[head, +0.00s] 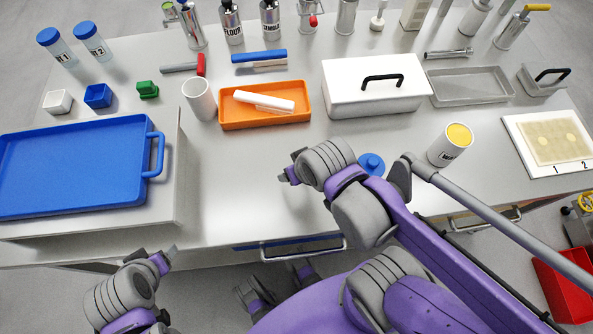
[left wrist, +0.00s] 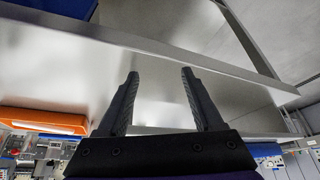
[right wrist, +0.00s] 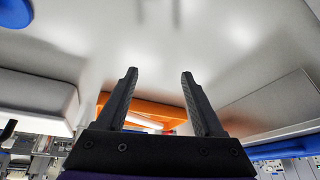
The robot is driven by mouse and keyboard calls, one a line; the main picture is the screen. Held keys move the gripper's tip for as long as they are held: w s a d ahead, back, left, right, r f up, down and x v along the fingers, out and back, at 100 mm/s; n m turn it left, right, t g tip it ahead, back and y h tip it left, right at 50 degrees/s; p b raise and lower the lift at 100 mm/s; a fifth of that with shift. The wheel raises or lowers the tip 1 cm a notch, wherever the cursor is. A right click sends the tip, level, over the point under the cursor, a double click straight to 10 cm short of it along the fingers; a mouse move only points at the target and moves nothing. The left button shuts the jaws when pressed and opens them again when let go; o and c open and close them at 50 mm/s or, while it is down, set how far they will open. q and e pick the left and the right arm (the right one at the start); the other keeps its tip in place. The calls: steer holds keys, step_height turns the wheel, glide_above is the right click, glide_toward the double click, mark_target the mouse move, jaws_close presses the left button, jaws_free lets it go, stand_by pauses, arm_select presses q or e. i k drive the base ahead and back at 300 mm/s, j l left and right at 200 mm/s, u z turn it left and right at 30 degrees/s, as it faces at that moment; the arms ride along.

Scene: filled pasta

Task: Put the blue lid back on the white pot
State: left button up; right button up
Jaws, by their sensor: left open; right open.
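The blue lid (head: 371,163) lies on the table, partly hidden behind my right arm in the head view. A blue round piece at the top left edge of the right wrist view (right wrist: 15,13) looks like the same lid. The white pot (head: 447,152) stands upright to the right of the lid, with a dark label and a yellow top surface. My right gripper (head: 287,176) is open and empty over the table, left of the lid. My left gripper (head: 168,257) is open and empty in front of the table edge, below the blue tray.
A blue tray (head: 148,128) rests on a raised block at left. An orange tray (head: 263,124) with a white roll, a white cup (head: 199,101) and a white lidded box (head: 370,98) stand behind. A board (head: 512,127) lies at right. The table's front middle is clear.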

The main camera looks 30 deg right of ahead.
mark_target(457, 136)
steer(key=k+z, duration=0.3)
steer(key=k+j+z, duration=0.1)
steer(key=z, duration=1.95)
